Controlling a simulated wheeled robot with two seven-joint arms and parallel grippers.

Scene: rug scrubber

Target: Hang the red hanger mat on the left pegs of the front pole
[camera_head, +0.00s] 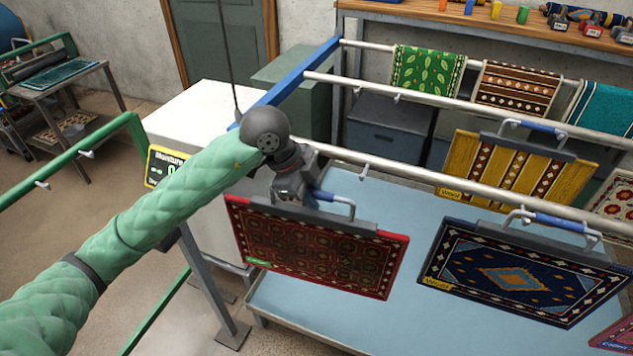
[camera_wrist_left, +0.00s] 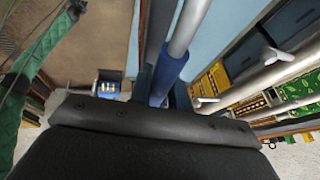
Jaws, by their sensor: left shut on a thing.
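The red hanger mat (camera_head: 318,250) hangs below my left gripper (camera_head: 308,192), patterned red with a dark top bar. My left gripper is shut on its blue handle (camera_head: 326,197), which also seems to show in the left wrist view (camera_wrist_left: 163,80). The mat is near the left end of the front pole (camera_head: 440,182), over the blue tray. A bare peg (camera_head: 365,170) on the front pole is just right of the handle. I cannot tell whether the handle touches the pole or a peg. My right gripper is not in view.
A navy hanger mat (camera_head: 515,275) hangs on the front pole to the right. A yellow striped mat (camera_head: 508,180) hangs behind it. A blue tray (camera_head: 395,208) lies below. A white cabinet (camera_head: 205,115) and moisture display (camera_head: 164,168) stand at the left.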

